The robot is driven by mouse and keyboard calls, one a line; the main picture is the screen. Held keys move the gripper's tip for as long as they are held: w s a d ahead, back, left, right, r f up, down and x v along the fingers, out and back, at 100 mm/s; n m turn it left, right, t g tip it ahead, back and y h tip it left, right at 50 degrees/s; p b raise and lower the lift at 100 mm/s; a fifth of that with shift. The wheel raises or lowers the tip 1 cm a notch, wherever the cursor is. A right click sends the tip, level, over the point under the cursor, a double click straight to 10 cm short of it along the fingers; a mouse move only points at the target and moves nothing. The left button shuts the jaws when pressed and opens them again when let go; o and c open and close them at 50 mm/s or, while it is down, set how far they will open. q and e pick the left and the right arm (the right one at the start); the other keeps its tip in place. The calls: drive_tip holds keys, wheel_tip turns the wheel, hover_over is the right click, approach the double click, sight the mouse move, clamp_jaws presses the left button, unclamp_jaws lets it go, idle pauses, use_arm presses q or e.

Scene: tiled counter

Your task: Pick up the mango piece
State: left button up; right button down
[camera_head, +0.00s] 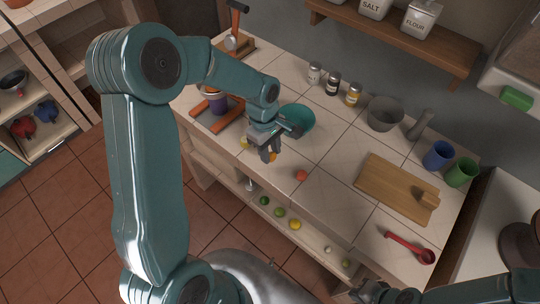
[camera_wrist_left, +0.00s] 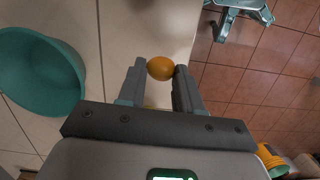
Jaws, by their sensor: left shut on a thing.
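The mango piece (camera_wrist_left: 160,68) is a small, rounded orange thing between the fingertips in the left wrist view. My left gripper (camera_wrist_left: 160,72) is shut on it, with one finger on each side. In the head view my left gripper (camera_head: 267,155) points down over the counter's front edge, and a bit of the orange mango piece (camera_head: 273,157) shows at its fingertips. I cannot tell how high it is above the counter. My right gripper (camera_head: 372,291) is at the bottom edge, dark and partly cut off, so its fingers are unclear.
A teal bowl (camera_head: 300,115) stands just behind my left gripper. A red-orange round thing (camera_head: 301,175) lies on the tiled counter (camera_head: 325,205) to the right. A cutting board (camera_head: 390,188), a red ladle (camera_head: 408,247) and two cups are further right. Jars line the back.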

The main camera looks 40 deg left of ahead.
use_arm(q)
wheel_tip(320, 180, up, 17)
drive_tip(key=b, duration=0.1)
drive_tip(key=shift+f, duration=0.25)
idle(0.5)
